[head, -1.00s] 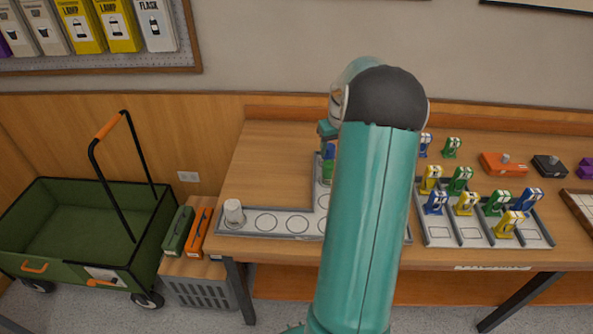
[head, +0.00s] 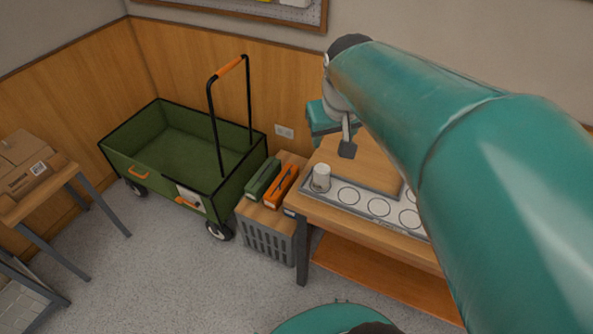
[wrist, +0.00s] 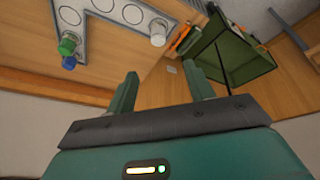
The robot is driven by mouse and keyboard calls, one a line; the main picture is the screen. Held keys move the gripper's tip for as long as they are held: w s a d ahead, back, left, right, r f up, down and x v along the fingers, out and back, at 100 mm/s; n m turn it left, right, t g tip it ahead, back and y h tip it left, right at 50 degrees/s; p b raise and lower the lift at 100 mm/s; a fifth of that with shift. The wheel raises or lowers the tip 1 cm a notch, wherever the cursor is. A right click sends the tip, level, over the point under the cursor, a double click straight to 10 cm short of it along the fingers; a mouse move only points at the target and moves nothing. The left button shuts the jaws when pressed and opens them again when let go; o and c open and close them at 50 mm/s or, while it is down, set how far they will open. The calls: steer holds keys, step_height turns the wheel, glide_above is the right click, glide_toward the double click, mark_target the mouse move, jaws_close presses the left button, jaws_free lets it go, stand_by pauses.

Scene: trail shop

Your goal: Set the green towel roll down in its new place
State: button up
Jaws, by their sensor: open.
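The green towel roll (wrist: 67,46) shows in the wrist view, on the L-shaped grey tray (wrist: 70,20). A blue roll (wrist: 69,62) is close beside it, near the tray's end. A white roll (wrist: 158,32) stands on a circle of the tray's other arm and also shows in the head view (head: 321,178). My gripper (wrist: 160,76) is open and empty, apart from all the rolls. In the head view, my arm and the gripper (head: 347,149) are above the bench, and the green and blue rolls are hidden there.
Several empty marked circles (head: 379,207) lie along the tray. Left of the bench are a grey crate (head: 268,243) with green and orange cases (head: 282,186) above it, and a green cart (head: 180,150) with a tall handle. A cardboard box (head: 30,165) sits on a table at far left.

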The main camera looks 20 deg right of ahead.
steer(key=s+a+f+n+t+y, duration=0.1)
steer(key=s+a, duration=0.9)
steer(key=shift+a+n+y, duration=0.15)
steer(key=shift+n+y, duration=0.15)
